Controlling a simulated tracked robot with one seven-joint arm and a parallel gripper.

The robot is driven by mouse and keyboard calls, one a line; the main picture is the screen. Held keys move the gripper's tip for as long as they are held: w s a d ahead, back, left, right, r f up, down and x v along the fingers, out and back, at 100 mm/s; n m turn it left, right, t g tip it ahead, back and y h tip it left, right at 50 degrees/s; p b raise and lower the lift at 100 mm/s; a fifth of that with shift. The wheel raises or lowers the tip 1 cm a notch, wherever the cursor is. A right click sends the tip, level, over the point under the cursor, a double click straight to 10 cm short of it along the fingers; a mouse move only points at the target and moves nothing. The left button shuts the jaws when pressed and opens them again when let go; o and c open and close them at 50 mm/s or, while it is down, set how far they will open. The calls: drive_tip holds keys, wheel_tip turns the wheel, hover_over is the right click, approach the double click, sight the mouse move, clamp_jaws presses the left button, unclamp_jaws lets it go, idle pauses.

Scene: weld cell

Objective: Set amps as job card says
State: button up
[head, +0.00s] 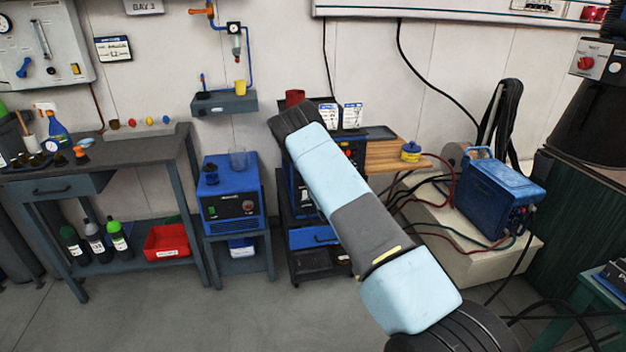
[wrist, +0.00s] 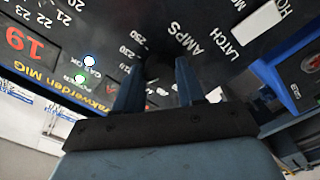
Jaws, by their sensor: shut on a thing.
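In the wrist view the dark welder panel (wrist: 225,75) fills the upper part, tilted, with an AMPS label and a ring of scale numbers. My gripper (wrist: 160,67) has its two blue fingers on either side of a dark knob (wrist: 157,68) beside that label and is shut on it. The knob's pointer and setting cannot be made out. In the head view the welder (head: 352,152) is mostly hidden behind my arm, and my gripper is hidden too. Two white cards (head: 328,114) (head: 352,114) stand at the welder; their text is too small to read.
The panel has a red display (wrist: 32,46) showing 19 and a LATCH label. A blue machine (head: 232,200) stands left. The floor in front is clear.

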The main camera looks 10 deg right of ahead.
drive_tip(key=shift+s+f+m, duration=0.1)
drive_tip(key=shift+f+m, duration=0.1)
drive_tip(key=shift+m, duration=2.35)
drive_tip(key=shift+s+f+m, duration=0.1)
drive_tip(key=shift+f+m, duration=0.1)
drive_tip(key=shift+m, duration=2.35)
drive_tip(key=o, duration=0.8)
drive_tip(key=shift+w, duration=0.15)
drive_tip(key=shift+c, duration=0.2)
drive_tip(key=shift+o, duration=1.3)
drive_tip(key=shift+r, duration=0.1)
drive_tip(key=s, duration=1.3)
drive_tip(key=shift+s, duration=0.35)
